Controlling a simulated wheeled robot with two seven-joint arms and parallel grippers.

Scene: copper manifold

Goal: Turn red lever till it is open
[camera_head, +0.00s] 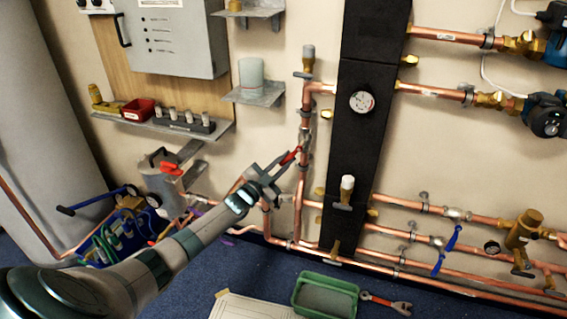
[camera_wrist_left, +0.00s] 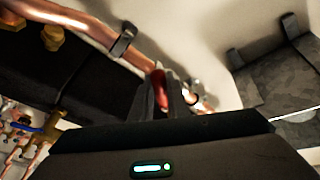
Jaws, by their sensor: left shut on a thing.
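The red lever (camera_head: 290,156) sits on a valve on the vertical copper pipe (camera_head: 301,185), left of the black panel in the head view. My left gripper (camera_head: 279,167) reaches in from the left and is shut on the red lever. In the left wrist view the red lever (camera_wrist_left: 160,88) shows between the fingers of my left gripper (camera_wrist_left: 165,98), which partly hide it. The lever slants up to the right toward the valve in the head view. My right gripper is not in view.
A black panel (camera_head: 362,140) with a gauge (camera_head: 361,101) stands right of the pipe. A metal shelf (camera_head: 258,94) with a cup is above my gripper. Two blue levers (camera_head: 453,238) are at lower right. A green tray (camera_head: 325,296) lies on the floor.

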